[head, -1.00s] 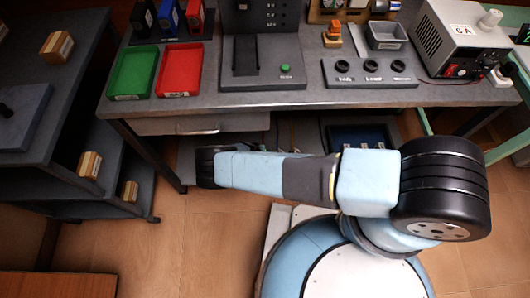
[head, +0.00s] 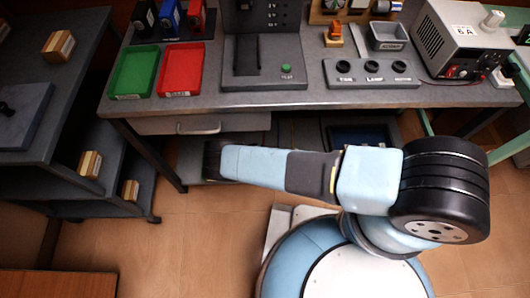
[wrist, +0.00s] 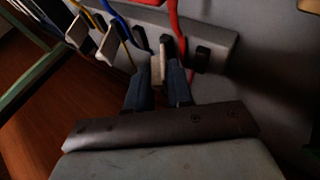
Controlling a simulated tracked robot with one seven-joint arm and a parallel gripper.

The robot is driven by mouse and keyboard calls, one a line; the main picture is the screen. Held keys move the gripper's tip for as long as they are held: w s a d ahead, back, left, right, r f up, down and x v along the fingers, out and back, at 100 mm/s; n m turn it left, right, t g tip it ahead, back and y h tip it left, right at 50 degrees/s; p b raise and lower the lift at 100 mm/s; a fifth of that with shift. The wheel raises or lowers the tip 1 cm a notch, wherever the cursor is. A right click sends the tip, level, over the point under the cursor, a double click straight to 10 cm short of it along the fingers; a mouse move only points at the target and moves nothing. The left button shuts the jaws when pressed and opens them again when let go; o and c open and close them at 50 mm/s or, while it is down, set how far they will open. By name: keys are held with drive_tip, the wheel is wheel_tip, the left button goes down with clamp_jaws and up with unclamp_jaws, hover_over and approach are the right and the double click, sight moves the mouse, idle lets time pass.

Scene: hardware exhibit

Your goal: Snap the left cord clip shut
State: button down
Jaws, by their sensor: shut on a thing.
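In the wrist view, several pale clip tabs line a grey strip under the bench. One pale tab (wrist: 157,70) stands between the fingers of my gripper (wrist: 158,62), which is shut on it. A red cord (wrist: 173,20) runs close by this clip. Two other pale tabs, a left one (wrist: 77,32) and a middle one (wrist: 108,42), stick up to the left, beside yellow and blue cords. Shadow and the fingers hide how far the held clip is closed. In the head view, the bench edge and my arm hide the clips and my gripper.
The bench (head: 230,101) overhangs the work area, with a drawer (head: 190,126) under its left part. A grey strip (wrist: 215,40) and a grey panel (wrist: 260,85) lie close to my fingers. Open floor (head: 170,245) shows at the front left.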

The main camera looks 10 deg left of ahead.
drive_tip(key=shift+s+d+f+h, duration=0.15)
drive_tip(key=shift+s+f+h, duration=0.1)
drive_tip(key=shift+h, duration=0.15)
drive_tip(key=c, duration=1.2)
unclamp_jaws()
drive_tip(key=shift+w, duration=0.1)
drive_tip(key=shift+o, duration=0.4)
drive_tip(key=shift+a+r, duration=0.1)
drive_tip(key=shift+a, duration=0.1)
drive_tip(key=v, duration=1.3)
drive_tip(key=shift+s, duration=0.3)
drive_tip(key=shift+a+r, duration=0.1)
